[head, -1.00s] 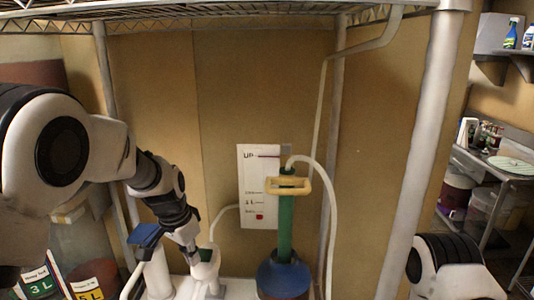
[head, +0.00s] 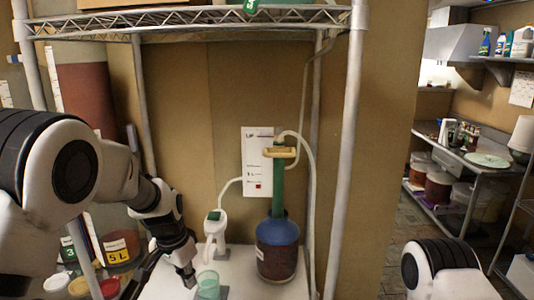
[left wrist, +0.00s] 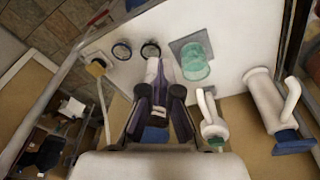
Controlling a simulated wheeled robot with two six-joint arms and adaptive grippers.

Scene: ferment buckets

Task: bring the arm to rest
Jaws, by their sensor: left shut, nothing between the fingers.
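My left gripper (head: 187,276) is shut and empty over the white table (head: 238,284), just left of the green cup (head: 208,285). In the left wrist view the closed fingers (left wrist: 161,68) point at the tabletop, with the green cup (left wrist: 195,66) to their right on a grey pad. My left arm reaches in from the left, bent downward. My right gripper is out of view; only part of my right arm shows at the lower right of the head view.
A white tap with a green top (head: 214,230) stands behind the cup. A white tap with a blue lever (left wrist: 265,104) shows in the wrist view. Labelled containers (head: 120,247) and a rack post (head: 342,180) stand around.

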